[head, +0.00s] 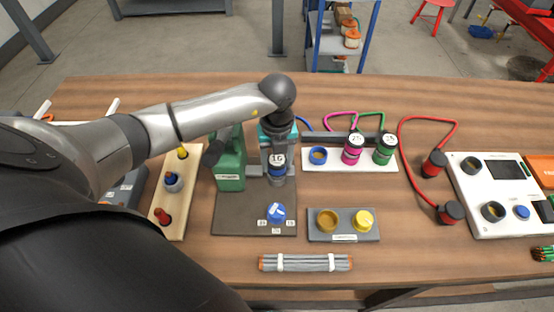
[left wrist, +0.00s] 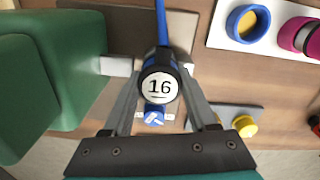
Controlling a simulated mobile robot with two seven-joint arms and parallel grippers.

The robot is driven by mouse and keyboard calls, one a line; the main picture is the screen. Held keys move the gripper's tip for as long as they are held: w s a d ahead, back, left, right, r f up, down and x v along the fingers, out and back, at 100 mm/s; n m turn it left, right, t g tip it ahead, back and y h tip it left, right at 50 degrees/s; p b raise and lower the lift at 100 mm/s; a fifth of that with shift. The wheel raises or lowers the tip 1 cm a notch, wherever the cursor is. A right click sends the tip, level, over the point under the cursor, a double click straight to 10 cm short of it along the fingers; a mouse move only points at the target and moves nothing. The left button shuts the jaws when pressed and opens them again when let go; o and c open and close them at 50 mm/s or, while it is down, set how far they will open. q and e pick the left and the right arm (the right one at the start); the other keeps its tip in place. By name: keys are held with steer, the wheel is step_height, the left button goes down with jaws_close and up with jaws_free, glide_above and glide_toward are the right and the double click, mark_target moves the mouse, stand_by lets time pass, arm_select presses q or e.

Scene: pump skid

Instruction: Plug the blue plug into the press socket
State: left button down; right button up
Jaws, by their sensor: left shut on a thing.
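The blue plug (head: 277,170), a dark body with a blue band and a white disc marked 16, is upright in my left gripper (head: 277,160). The jaws are shut on it; the left wrist view shows the fingers on both sides of the plug (left wrist: 160,87), with its blue cable (left wrist: 162,22) running away behind it. The plug is over the dark base plate (head: 232,222) beside the green press body (head: 230,172). A blue knob (head: 276,212) with small labels is in front. The press socket is not clearly visible; I cannot tell whether the plug touches it. My right gripper is not in view.
A white board (head: 329,166) holds an empty blue ring (head: 318,155), a pink plug (head: 352,150) and a green plug (head: 384,148). A grey box (head: 343,238) with a yellow knob (head: 364,221) stands front right. A wooden strip (head: 160,219) with colored pegs is left.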

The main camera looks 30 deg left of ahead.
arm_select(q)
steer(key=shift+c, duration=0.6)
jaws_free()
step_height(320, 180, up, 15)
steer(key=p, duration=0.1)
steer(key=shift+r+p, duration=0.2)
steer(key=shift+p, duration=0.1)
steer(key=shift+s+f, duration=0.1)
